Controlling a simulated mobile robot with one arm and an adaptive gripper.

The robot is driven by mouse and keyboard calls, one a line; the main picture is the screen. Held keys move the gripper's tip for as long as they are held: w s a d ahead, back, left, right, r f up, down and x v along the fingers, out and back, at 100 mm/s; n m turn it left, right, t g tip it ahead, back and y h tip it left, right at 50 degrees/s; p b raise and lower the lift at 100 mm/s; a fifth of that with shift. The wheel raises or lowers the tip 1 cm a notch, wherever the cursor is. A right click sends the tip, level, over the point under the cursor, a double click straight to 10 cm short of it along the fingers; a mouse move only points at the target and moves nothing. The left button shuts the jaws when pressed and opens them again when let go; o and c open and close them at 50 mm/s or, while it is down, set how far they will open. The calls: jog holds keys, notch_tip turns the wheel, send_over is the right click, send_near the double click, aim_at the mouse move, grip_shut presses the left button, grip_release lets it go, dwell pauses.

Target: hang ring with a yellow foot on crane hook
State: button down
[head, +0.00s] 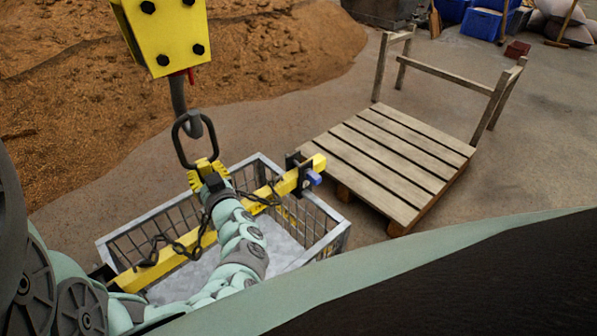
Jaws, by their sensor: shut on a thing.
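The crane hook (178,95) is grey and hangs below a yellow block (165,35) with dark bolts, at the top left of the head view. The dark ring (178,150) stands upright at the hook's lower curve and overlaps it in the picture. I cannot tell for sure whether the hook passes through the ring or whether they touch. The ring's yellow foot (205,171) is below it. My gripper (209,182) is shut on the yellow foot, from below; its fingers are mostly hidden.
A yellow beam (180,256) with dark chains (175,243) lies over a metal mesh crate (335,238) with pale contents, under my arm. A wooden pallet platform (385,160) with rails stands at right. Brown grain heaps (280,60) lie behind; bare floor (500,150) is at right.

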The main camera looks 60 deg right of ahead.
jog(key=shift+w+f+b, duration=0.3)
jog(key=shift+f+b, duration=0.2)
jog(key=shift+f, duration=0.05)
dwell(0.5)
jog(key=c, duration=0.8)
grip_release()
jog(key=shift+d, duration=0.15)
jog(key=shift+o, duration=0.2)
jog(key=shift+f, duration=0.1)
jog(key=shift+f, duration=0.1)
jog(key=shift+s, duration=0.1)
jog(key=v, duration=1.2)
